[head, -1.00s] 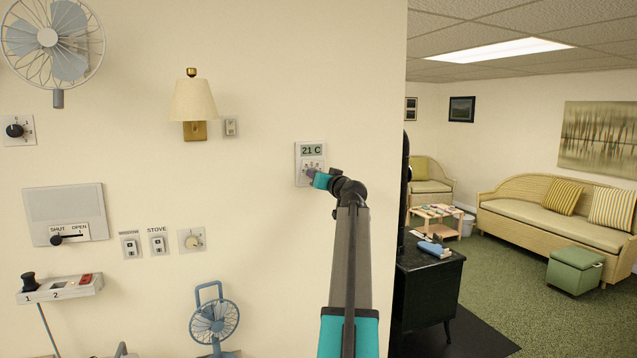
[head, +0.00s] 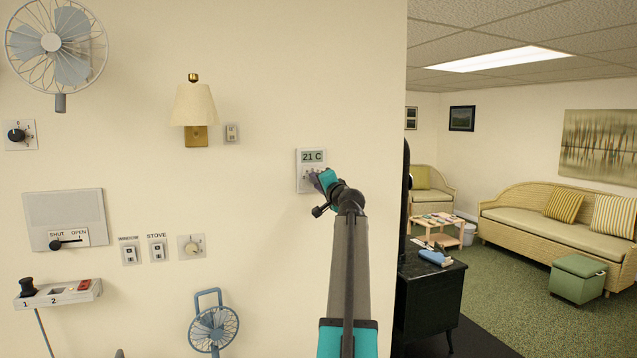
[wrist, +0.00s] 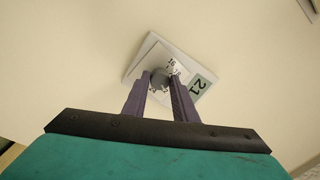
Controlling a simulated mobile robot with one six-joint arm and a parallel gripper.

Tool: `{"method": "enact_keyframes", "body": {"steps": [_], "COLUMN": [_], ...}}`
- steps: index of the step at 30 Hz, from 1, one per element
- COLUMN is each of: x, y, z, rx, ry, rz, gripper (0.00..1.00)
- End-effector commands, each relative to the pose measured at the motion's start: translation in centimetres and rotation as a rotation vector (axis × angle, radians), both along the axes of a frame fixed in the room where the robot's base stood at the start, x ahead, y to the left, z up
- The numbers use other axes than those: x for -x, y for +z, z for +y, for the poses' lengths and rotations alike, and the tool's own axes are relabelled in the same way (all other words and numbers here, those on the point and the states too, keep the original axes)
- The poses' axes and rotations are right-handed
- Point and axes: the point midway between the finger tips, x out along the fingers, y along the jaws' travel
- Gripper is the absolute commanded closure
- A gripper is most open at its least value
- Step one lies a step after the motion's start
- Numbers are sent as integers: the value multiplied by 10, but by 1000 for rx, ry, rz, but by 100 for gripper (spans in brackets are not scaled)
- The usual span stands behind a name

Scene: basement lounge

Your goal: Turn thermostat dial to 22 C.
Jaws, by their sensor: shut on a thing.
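The thermostat (head: 311,157) is a small white unit on the cream wall, and its display reads 21 C. It also shows tilted in the wrist view (wrist: 141,62), with the 21 partly visible. Its grey round dial (wrist: 160,77) sits below the display. My gripper (wrist: 160,85) is at the dial, with its two purple-grey fingers shut on the dial from either side. In the head view my gripper (head: 316,180) covers the lower part of the thermostat, so the dial and most of its scale are hidden there.
A wall lamp (head: 193,105) and a small switch (head: 232,133) are left of the thermostat. A dark cabinet (head: 430,295) stands right of my arm, past the wall's edge. The wall right around the thermostat is clear.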

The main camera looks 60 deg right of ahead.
Motion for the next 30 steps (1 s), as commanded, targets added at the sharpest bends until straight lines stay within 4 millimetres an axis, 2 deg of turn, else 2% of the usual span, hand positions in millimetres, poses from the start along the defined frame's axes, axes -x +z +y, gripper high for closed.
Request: {"method": "enact_keyframes", "body": {"steps": [9, 23, 24, 27, 30], "x": [2, 2, 2, 1, 1], "y": [-2, -3, -3, -2, -1], "z": [0, -1, -1, 0, 0], "rx": [-103, -117, -117, -117, -116], "ry": [-2, -2, -3, -1, -1], "rz": [-73, -82, -82, -83, -83], "gripper": [97, 97, 70, 56, 56]}}
